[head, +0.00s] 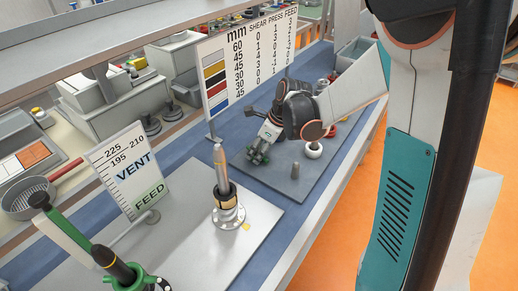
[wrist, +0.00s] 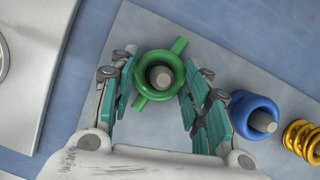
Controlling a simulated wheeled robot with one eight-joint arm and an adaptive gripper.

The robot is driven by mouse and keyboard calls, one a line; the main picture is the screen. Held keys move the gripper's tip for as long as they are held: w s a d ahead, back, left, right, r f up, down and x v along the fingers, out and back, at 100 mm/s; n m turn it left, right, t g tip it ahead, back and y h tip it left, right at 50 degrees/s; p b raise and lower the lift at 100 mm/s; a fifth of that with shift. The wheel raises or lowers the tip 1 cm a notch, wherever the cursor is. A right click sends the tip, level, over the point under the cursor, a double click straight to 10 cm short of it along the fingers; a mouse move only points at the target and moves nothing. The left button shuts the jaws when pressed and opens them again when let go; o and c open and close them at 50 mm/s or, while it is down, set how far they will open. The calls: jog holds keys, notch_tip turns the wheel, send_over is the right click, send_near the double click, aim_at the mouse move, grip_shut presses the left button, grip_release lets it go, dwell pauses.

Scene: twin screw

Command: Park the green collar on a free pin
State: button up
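The green collar (wrist: 147,66) is a ring with two lugs. In the wrist view it sits around a grey pin (wrist: 160,77) on the grey plate. My gripper (wrist: 158,84) is over it, with one teal-padded finger on each side. The fingers are spread and very close to the ring; I cannot tell whether they touch it. In the head view my gripper (head: 264,144) points down at the right-hand grey plate (head: 274,186), and a bit of green collar (head: 258,158) shows below it.
A blue collar (wrist: 252,115) sits around a pin beside the green one, with a yellow ringed part (wrist: 302,140) further right. A white ring (head: 313,150) stands behind the bare pin. A flanged post (head: 221,185) and a VENT/FEED sign (head: 134,172) stand on the nearer plate.

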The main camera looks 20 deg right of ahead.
jog(key=o, duration=0.4)
jog(key=v, duration=1.2)
jog(key=shift+w, duration=0.1)
